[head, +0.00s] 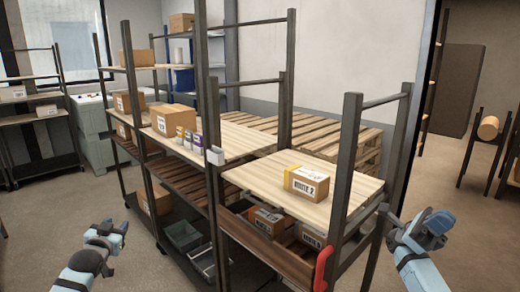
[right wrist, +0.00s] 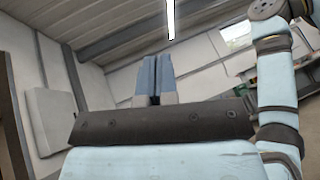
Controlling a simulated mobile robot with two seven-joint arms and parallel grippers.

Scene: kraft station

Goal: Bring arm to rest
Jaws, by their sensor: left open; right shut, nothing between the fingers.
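My left gripper (head: 108,233) is at the lower left of the head view, over the floor in front of the shelving. It is open and holds nothing. My right gripper (head: 438,222) is at the lower right of the head view, to the right of the shelf's front post and apart from it. In the right wrist view its two blue fingers (right wrist: 155,78) are together with nothing between them. That view points up at the ceiling and walls.
A metal shelf unit with a wooden top board (head: 310,178) stands between my arms. A cardboard box (head: 306,185) with a yellow stripe sits on that board. A red part (head: 322,268) is on the near post. Grey bins (head: 183,236) sit low down. Floor is clear at left.

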